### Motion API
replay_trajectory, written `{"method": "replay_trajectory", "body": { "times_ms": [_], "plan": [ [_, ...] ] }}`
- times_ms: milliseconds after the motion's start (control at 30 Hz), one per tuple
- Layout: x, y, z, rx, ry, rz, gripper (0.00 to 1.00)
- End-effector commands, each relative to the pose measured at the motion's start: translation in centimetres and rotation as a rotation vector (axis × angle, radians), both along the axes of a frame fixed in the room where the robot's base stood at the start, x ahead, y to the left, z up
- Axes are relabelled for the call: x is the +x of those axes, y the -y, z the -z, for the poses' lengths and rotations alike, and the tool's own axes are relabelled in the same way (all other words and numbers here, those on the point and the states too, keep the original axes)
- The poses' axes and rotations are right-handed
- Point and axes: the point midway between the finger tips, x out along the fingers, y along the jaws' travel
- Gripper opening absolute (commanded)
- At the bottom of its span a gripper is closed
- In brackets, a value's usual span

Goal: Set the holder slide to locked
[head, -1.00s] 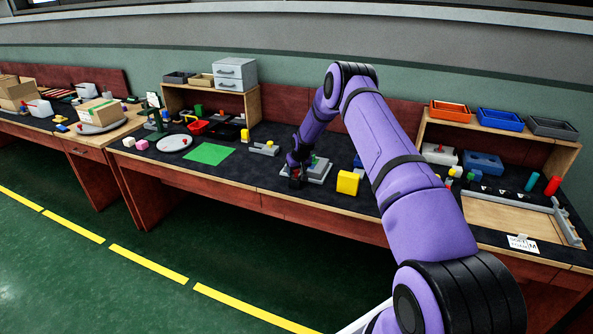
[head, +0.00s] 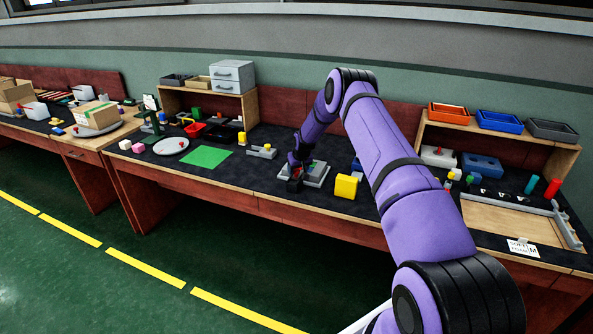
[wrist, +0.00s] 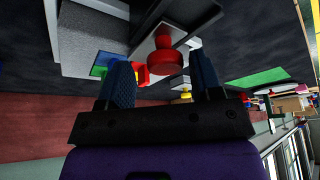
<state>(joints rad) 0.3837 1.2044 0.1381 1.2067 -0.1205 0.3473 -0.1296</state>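The holder is a grey plate-like fixture (head: 318,174) on the dark bench top, partly hidden by my arm in the head view. In the wrist view its grey body (wrist: 95,45) fills the upper left, with a red round-headed knob (wrist: 168,61) and a blue and green patch (wrist: 103,65). My gripper (wrist: 160,68) has its two blue fingers apart, with the red knob showing in the gap between them. I cannot tell whether either finger touches it. In the head view my gripper (head: 297,168) is low at the holder's left end. The slide's setting cannot be read.
A yellow block (head: 346,186) stands just right of the holder. A small grey fixture with a yellow part (head: 262,151) and a green mat (head: 207,157) lie to the left. A shelf with coloured trays (head: 498,121) stands at the right. Bare bench lies in front of the holder.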

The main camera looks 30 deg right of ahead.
Motion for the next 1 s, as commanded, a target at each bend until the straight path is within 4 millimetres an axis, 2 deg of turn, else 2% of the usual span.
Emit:
{"method": "replay_trajectory", "body": {
  "times_ms": [367, 533, 800, 1000],
  "plan": [
    [-0.2, -0.2, -0.4, 0.002, -0.003, -0.002, 0.60],
    [-1.0, -0.3, -2.4, 0.002, -0.001, -0.002, 0.60],
    [-2.8, -0.5, -6.9, 0.002, -0.001, -0.002, 0.60],
    [-3.8, -0.6, -9.1, 0.002, -0.002, -0.002, 0.60]
  ]
}}
